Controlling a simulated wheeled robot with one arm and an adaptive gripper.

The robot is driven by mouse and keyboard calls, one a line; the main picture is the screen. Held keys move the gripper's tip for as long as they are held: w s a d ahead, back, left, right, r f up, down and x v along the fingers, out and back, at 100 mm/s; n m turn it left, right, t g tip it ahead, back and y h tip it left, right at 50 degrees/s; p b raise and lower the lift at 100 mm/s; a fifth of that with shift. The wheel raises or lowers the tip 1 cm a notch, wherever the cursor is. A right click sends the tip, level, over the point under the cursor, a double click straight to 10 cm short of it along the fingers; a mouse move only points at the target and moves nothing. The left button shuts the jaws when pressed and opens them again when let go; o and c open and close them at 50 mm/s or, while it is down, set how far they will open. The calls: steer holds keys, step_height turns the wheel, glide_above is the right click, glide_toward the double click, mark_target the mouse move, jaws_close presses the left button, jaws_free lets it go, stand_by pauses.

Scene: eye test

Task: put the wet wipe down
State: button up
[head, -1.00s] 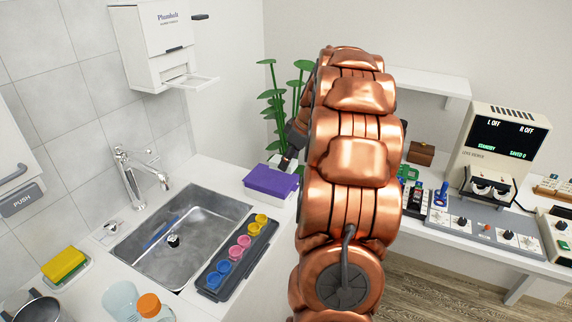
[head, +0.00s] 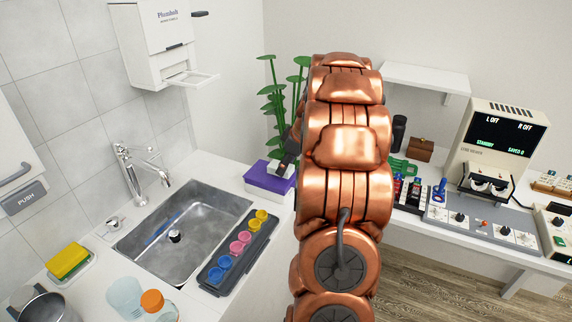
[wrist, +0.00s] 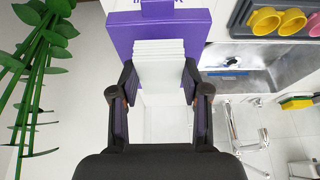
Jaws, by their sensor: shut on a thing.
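The wet wipe (wrist: 158,62) is a white folded piece with layered edges, seen in the wrist view between my fingers. My gripper (wrist: 160,88) is shut on it from both sides. Behind the wipe in the wrist view is a purple surface (wrist: 121,32), the lid of the box. In the head view the box (head: 268,180) has a purple lid and white sides and stands on the counter right of the sink. There my gripper (head: 285,166) is at the box's lid, partly hidden by my copper arm. I cannot tell whether the wipe touches the box.
A sink (head: 180,232) and a dark tray (head: 210,280) of coloured cups lie left and in front of the box. A green plant (head: 277,100) stands close behind it. A yellow sponge (head: 68,260) is at far left. Bare counter (head: 235,178) shows beside the sink.

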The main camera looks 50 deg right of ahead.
steer(key=shift+f+b, duration=0.55)
steer(key=o, duration=1)
steer(key=shift+r, duration=0.1)
steer(key=shift+r+p, duration=0.7)
steer(key=shift+p, duration=0.25)
steer(key=shift+s+d+r+b, duration=0.1)
steer(key=shift+d+r+b, duration=0.05)
steer(key=shift+r+b, duration=0.25)
steer(key=b+v, duration=0.2)
steer(key=v, duration=0.9)
steer(key=shift+a, duration=0.25)
